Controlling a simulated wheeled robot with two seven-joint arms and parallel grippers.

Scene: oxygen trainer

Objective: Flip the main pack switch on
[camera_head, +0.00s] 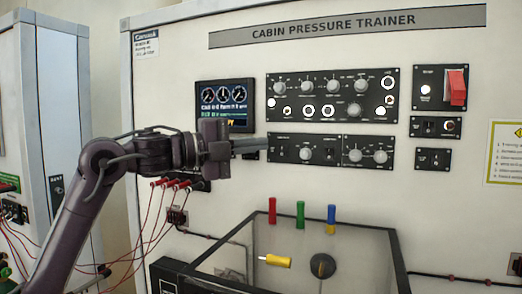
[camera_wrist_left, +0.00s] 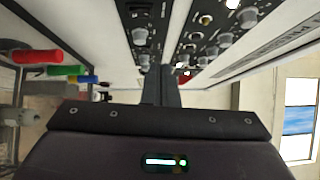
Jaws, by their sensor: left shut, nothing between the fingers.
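My left gripper (camera_head: 264,144) reaches in from the left, its fingers shut and empty. Its tips are at the left edge of the lower control panel (camera_head: 284,155), which has a knob (camera_head: 306,154) and a small switch (camera_head: 329,154). I cannot tell whether the tips touch the panel. In the left wrist view the shut fingers (camera_wrist_left: 161,85) point toward the panels. To the right are a red guarded switch (camera_head: 456,87) and two small switch panels (camera_head: 422,134) (camera_head: 432,159). The labels are too small to read, so I cannot tell which is the main pack switch. My right gripper is not in view.
A larger knob panel (camera_head: 333,92) sits just above, with a display screen (camera_head: 226,101) to its left. Below are a clear-topped box (camera_head: 325,238) and red, green and blue-yellow cylinders (camera_head: 300,214). Red wires hang from plugs (camera_head: 172,184) below my forearm.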

